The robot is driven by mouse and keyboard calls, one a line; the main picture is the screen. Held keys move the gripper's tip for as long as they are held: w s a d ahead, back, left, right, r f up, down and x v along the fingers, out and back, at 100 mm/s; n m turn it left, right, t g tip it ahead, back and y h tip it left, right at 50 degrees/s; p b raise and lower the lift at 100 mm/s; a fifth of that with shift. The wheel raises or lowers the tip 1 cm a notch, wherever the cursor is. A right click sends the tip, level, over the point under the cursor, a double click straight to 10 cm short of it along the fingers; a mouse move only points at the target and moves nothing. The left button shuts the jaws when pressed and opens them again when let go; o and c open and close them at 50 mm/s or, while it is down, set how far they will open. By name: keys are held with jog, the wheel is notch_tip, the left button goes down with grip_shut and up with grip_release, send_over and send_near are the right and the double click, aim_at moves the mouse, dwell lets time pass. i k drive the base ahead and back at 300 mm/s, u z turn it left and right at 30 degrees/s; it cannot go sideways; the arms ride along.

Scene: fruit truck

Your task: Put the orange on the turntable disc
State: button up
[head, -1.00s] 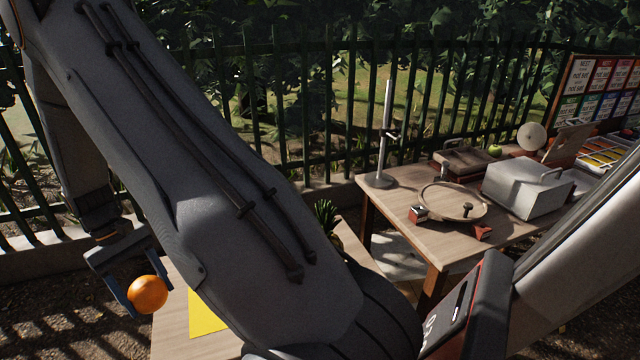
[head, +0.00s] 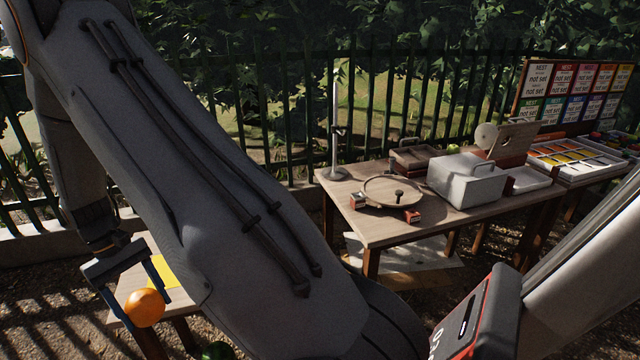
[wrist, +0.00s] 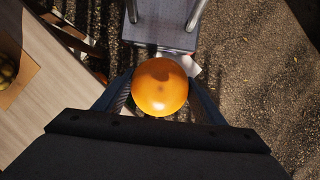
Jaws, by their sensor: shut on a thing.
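The orange (head: 145,307) is held between the two fingers of my gripper (head: 141,295) at the lower left of the head view. In the wrist view the orange (wrist: 160,87) sits between the fingertips of my gripper (wrist: 160,92), over gravel ground. The turntable disc (head: 379,193) is a round, rimmed wooden plate on the wooden table in the right half of the head view. A small dark knobbed piece shows on it. My gripper and the orange are far to the left of the disc, apart from it.
The wooden table (head: 352,219) also carries a white box (head: 464,184), an upright metal stand (head: 337,140) and small red blocks near the disc. A low table with a yellow sheet (head: 163,271) stands behind my gripper. A fence (head: 300,110) runs behind.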

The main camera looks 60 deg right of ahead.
aim_at(393, 186)
jog(key=u, duration=1.9)
jog(key=k, duration=2.85)
jog(key=z, duration=1.55)
